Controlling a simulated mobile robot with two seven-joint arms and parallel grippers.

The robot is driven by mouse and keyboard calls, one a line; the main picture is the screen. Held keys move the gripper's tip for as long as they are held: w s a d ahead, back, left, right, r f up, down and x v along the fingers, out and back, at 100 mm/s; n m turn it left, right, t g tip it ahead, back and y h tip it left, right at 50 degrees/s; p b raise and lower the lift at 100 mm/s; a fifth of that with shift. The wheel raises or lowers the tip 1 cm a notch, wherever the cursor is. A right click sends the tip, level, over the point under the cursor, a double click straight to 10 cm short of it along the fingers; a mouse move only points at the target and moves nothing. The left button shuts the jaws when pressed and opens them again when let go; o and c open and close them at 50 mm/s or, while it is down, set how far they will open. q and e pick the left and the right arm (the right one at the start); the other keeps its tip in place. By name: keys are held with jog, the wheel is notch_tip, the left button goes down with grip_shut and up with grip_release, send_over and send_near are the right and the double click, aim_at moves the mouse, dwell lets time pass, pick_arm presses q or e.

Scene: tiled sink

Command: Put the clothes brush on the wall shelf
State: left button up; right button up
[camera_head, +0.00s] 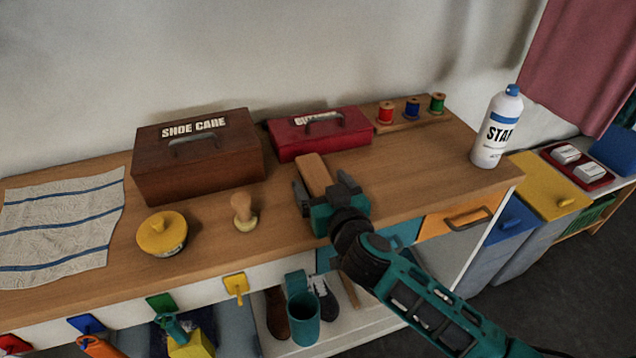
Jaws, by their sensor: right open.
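A light wooden block-shaped brush (313,171), which looks like the clothes brush, lies on the wooden counter (290,222) in front of the red box. My right gripper (323,188) is at the near end of it, with its dark fingers apart on either side. The gripper's body hides the brush's near end, and I cannot tell whether the fingers touch it. No wall shelf shows in this view. My left gripper is not in view.
A brown SHOE CARE box (197,160), a red box (318,138) and thread spools (411,107) stand along the back. A yellow-lidded tin (162,234), a small wooden-handled tool (243,212) and a striped cloth (62,225) lie left. A spray can (496,128) stands at the right end.

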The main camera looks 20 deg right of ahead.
jog(key=c, duration=1.2)
